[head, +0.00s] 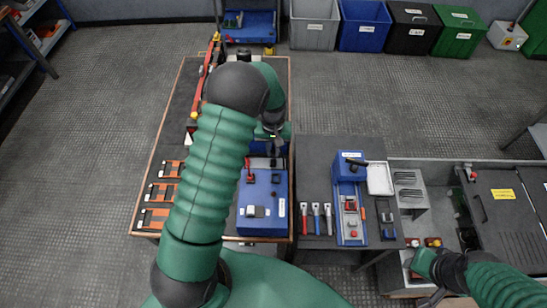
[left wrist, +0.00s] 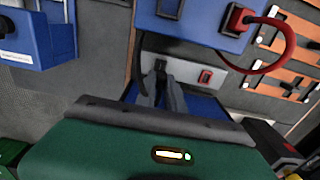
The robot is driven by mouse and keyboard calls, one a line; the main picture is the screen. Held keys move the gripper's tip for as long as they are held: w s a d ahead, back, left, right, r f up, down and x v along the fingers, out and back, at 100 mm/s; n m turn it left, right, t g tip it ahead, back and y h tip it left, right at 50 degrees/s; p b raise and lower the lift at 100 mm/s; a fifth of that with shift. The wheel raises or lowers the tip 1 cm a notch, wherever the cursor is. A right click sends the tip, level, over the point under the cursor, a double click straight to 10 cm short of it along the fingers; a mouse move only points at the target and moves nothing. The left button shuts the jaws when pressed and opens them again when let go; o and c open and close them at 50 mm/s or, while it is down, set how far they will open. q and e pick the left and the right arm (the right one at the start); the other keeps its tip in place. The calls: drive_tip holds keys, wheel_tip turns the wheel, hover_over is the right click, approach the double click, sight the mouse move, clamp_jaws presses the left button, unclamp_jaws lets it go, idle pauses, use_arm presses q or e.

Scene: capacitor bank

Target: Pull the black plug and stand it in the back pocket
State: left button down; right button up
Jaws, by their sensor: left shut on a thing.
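My left gripper (left wrist: 160,78) is shut on the black plug (left wrist: 160,64), whose top shows at the fingertips in the left wrist view. The plug is over or in a pale grey plate (left wrist: 186,63); I cannot tell how deep it sits. A red-rimmed socket or pocket (left wrist: 206,76) is beside it on the same plate. In the head view the left gripper (head: 273,138) is above the back of the blue unit (head: 265,222), partly behind my arm, and the plug is hidden there. My right gripper (head: 435,294) is low at the right; its jaws are unclear.
A red plug (left wrist: 238,18) with a looped red cable sits in the blue panel close to the plate. A second bench (head: 318,175) with red and blue handled tools stands to the right.

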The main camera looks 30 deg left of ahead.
sight(273, 149)
use_arm(q)
drive_tip(key=shift+r+p, duration=0.55)
drive_tip(key=shift+r, duration=0.25)
drive_tip(key=shift+r+p, duration=1.1)
drive_tip(key=shift+r, duration=0.2)
drive_tip(key=shift+f, duration=0.1)
drive_tip(key=shift+s+d+p, duration=0.4)
drive_tip(key=shift+s+d, duration=0.6)
drive_tip(key=shift+s, duration=0.3)
drive_tip(key=shift+s+d+p, duration=0.4)
drive_tip(key=shift+s+d, duration=0.6)
drive_tip(key=shift+s, duration=0.25)
drive_tip(key=shift+s+d+p, duration=0.4)
drive_tip(key=shift+s+d, duration=0.6)
drive_tip(key=shift+s, duration=0.3)
